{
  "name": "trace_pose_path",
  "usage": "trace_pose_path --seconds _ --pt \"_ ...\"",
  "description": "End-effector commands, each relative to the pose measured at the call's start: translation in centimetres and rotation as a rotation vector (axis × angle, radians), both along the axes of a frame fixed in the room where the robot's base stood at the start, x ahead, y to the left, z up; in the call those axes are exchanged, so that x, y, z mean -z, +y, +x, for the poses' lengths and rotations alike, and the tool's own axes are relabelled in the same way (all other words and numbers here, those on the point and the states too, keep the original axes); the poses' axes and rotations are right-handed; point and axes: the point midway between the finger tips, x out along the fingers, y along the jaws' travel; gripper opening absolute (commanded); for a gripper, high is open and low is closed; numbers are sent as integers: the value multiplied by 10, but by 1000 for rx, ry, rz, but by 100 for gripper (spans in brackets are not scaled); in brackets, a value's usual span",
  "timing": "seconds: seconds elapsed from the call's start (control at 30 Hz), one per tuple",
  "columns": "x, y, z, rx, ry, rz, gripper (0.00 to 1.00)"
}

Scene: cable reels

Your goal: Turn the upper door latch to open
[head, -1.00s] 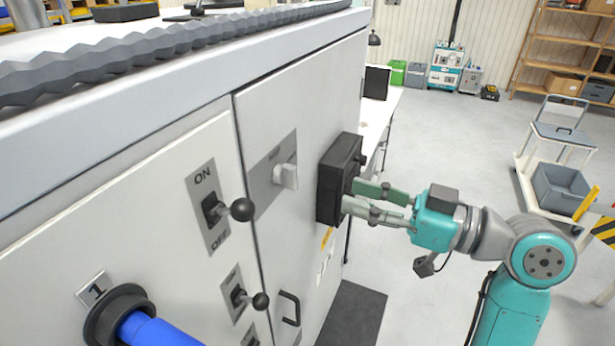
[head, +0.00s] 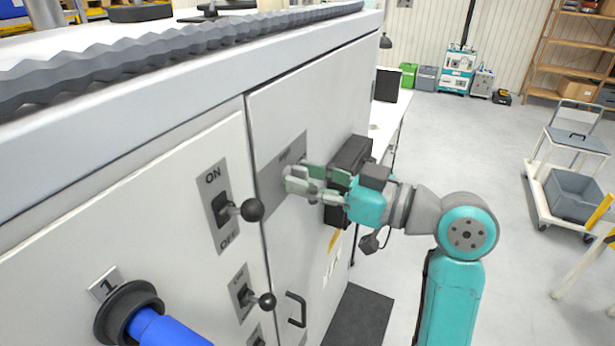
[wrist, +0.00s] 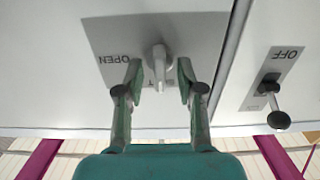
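The upper door latch (wrist: 159,66) is a light grey turn handle on a grey plate (wrist: 105,35) with the word OPEN, upside down in the wrist view. The handle points up and down in that view, with the OPEN word to its left. My gripper (wrist: 158,76) is open, one fingertip on each side of the handle's lower part, with visible gaps. In the head view my gripper (head: 291,181) is in front of the plate (head: 270,176) and hides most of the latch. A second word on the plate is mostly hidden.
A black box (head: 352,153) sticks out from the door behind my gripper. The ON/OFF switch (head: 253,210) with a black ball knob is left of the door seam; it also shows in the wrist view (wrist: 278,119). A black door handle (head: 296,309) is lower down.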

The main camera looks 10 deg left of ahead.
Motion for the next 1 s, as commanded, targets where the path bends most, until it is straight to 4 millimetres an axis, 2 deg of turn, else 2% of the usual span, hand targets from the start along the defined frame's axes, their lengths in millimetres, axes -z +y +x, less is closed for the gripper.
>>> trace_pose_path --seconds 0.3,0.4,0.47,0.77,1.0 --pt "0 2 1 1 0 0 38" --pt "0 2 1 1 0 0 12" --pt "0 2 1 1 0 0 0" --pt "0 3 1 0 8 2 0" --pt "1 3 2 0 79 28 0"
